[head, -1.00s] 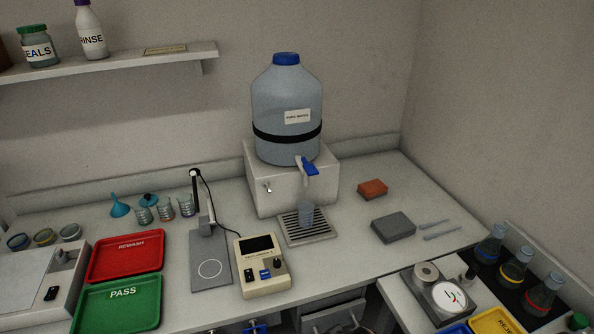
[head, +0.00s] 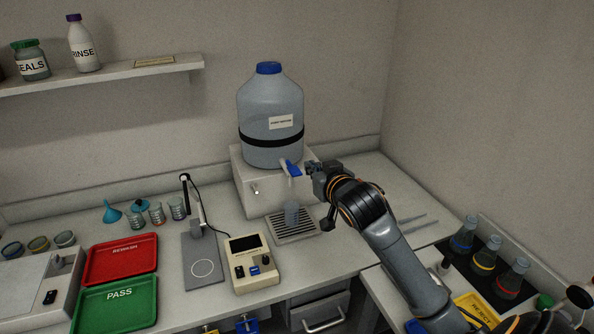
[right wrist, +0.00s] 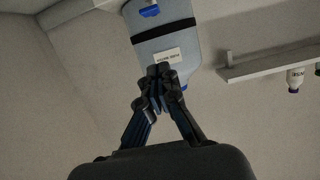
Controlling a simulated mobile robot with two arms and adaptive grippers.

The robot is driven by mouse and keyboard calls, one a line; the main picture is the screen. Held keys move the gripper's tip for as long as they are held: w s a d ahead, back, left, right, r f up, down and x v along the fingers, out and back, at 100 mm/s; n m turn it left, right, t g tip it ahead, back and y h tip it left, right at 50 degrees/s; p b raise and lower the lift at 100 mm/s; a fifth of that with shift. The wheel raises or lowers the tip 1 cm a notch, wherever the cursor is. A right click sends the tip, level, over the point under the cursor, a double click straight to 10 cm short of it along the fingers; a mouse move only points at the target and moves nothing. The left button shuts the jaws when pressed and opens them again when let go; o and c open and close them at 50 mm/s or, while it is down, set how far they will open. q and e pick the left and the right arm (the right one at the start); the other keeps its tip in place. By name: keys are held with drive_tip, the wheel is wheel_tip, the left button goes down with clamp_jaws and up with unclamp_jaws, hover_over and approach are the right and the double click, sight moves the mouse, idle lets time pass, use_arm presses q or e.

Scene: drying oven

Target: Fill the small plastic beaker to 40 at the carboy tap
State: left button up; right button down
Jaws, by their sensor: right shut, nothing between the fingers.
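The level and marks are too small to read. The carboy (head: 258,104) has a blue tap handle (head: 291,168), which also shows in the right wrist view (right wrist: 150,11). My right gripper (head: 310,169) is shut and empty, just right of the handle; I cannot tell if it touches. Its fingers (right wrist: 160,75) are together in the right wrist view. My left gripper is out of view.
The carboy sits on a white block (head: 240,185). A cream meter (head: 251,274) and a grey stand plate (head: 202,248) lie left of the drip tray. Red (head: 118,262) and green (head: 115,303) trays are further left. Flasks (head: 488,252) stand at right. My right arm covers the bench right of the tap.

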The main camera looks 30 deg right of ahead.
drive_tip(key=p, duration=0.3)
hover_over(292, 168)
drive_tip(key=s, duration=0.4)
wheel_tip(292, 168, down, 2)
drive_tip(key=shift+s+a+f+p, duration=0.1)
drive_tip(key=shift+a+f+p, duration=0.1)
drive_tip(key=shift+f, duration=0.55)
drive_tip(key=shift+a+f+p, duration=0.1)
drive_tip(key=shift+f+p, duration=0.15)
drive_tip(key=shift+f, duration=0.5)
drive_tip(key=shift+s+a+f+p, duration=0.1)
drive_tip(key=shift+f+p, duration=0.1)
drive_tip(key=shift+f, duration=0.55)
